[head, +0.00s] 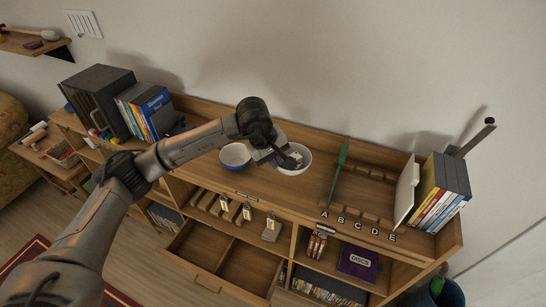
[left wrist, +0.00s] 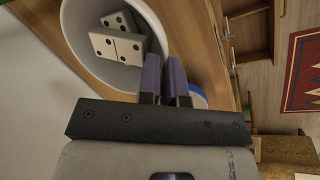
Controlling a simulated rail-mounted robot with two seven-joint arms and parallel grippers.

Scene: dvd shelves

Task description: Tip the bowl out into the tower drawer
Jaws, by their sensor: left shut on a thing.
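A white bowl (head: 304,165) with white dominoes (head: 296,156) in it is at the top of the shelf unit; I cannot tell whether it touches the board. In the left wrist view the bowl (left wrist: 76,62) is seen from above, with the dominoes (left wrist: 118,46) inside. My left gripper (head: 284,159) is shut on the bowl's rim, at the side facing the second bowl; its fingers (left wrist: 166,70) show in the left wrist view. A wooden drawer (head: 238,264) stands pulled open below, its visible compartments empty. My right gripper is out of view.
A blue-and-white bowl (head: 235,156) stands close left of my gripper. A green divider (head: 338,172) and lettered slots are to the right, then upright DVD cases (head: 440,195). A black cabinet (head: 98,98) and more cases (head: 145,108) stand left. A purple DISCS box (head: 358,262) sits below.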

